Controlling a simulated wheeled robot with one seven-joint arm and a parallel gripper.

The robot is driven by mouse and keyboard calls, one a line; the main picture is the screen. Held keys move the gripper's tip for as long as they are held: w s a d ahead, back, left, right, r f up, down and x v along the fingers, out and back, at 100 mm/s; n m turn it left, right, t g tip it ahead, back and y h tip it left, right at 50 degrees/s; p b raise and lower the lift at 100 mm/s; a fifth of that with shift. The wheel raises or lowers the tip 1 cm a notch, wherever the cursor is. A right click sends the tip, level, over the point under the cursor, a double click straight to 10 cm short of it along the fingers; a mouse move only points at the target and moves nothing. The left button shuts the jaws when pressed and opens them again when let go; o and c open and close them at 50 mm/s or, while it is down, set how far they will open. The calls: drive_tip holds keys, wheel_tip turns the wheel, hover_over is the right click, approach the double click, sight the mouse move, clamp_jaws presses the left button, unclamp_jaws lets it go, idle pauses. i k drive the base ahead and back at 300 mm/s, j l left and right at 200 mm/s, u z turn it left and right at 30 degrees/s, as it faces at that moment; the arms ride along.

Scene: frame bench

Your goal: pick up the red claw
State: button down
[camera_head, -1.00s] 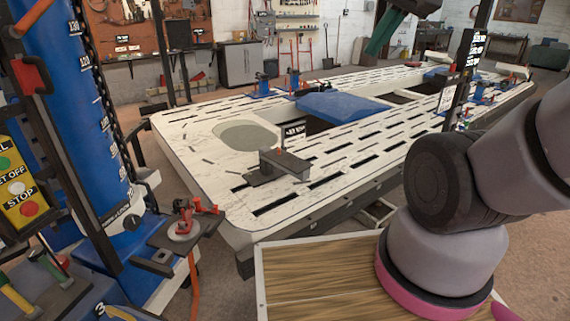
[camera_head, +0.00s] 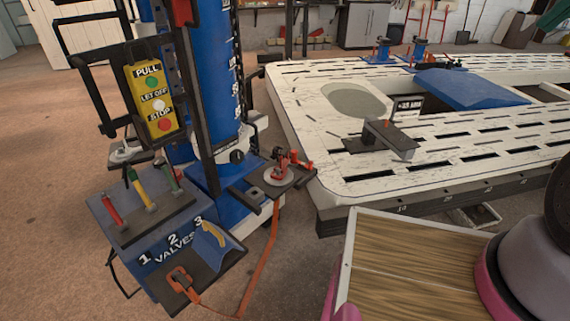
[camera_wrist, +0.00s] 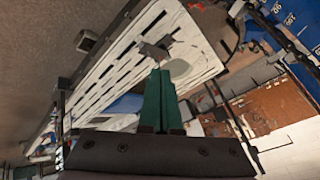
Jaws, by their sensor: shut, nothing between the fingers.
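A small red claw-like piece (camera_head: 280,172) sits on a grey disc on a dark shelf beside the blue column in the head view. An orange-red piece (camera_head: 181,280) lies on the front of the blue valve box, with an orange strap beside it. I cannot tell for certain which is the red claw. My gripper (camera_wrist: 160,72) shows in the wrist view with its two green fingers together and nothing between them. It is well away from both red pieces. In the head view only a green sliver at the top right edge may be part of it.
The blue column (camera_head: 210,100) carries a yellow button panel (camera_head: 155,100). The blue valve box (camera_head: 165,225) with coloured handles stands at front left. The white slotted bench (camera_head: 335,155) holds a grey metal block (camera_head: 390,138). A wood-topped surface (camera_head: 420,265) is in front. Floor at left is clear.

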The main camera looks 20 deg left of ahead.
sight(284, 152)
drive_tip(key=i+l+u, duration=0.1)
drive_tip(key=i+l, duration=0.25)
drive_tip(key=i, duration=0.15)
drive_tip(key=i+l+u, duration=0.15)
drive_tip(key=i+l, duration=0.25)
drive_tip(key=i, duration=0.15)
drive_tip(key=u, duration=1.3)
